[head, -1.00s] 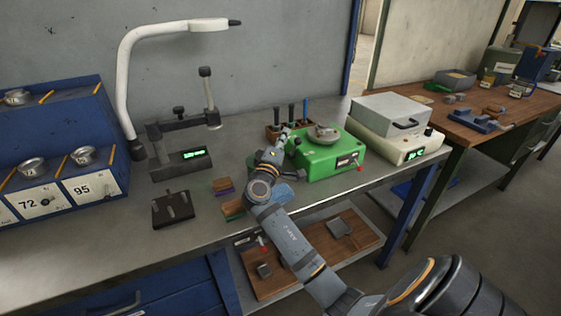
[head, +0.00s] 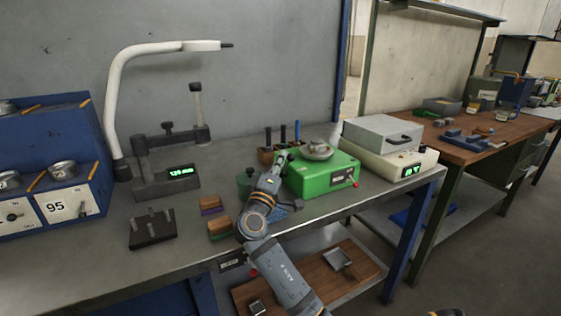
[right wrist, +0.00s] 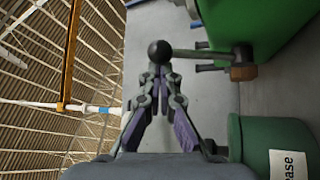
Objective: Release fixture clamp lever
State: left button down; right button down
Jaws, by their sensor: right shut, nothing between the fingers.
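The clamp lever (right wrist: 205,54) shows in the right wrist view as a metal rod with a black ball knob (right wrist: 160,50) at its left end. In the head view my right gripper (head: 281,160) is at the left side of the green fixture (head: 318,179), and the lever is not clear there. My left gripper is not in view.
A green can (right wrist: 262,150) stands close to the right gripper. Grey bench (head: 90,262) carries a dark gauge stand (head: 165,184), a pin block (head: 152,229), small blocks (head: 219,228) and a tool holder (head: 266,154). A white instrument (head: 385,158) stands right of the fixture.

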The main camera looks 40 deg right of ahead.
jog(key=shift+a, duration=0.1)
jog(key=v, duration=0.7)
jog(key=shift+s+a+f, duration=0.1)
jog(key=shift+s, duration=0.05)
dwell(0.6)
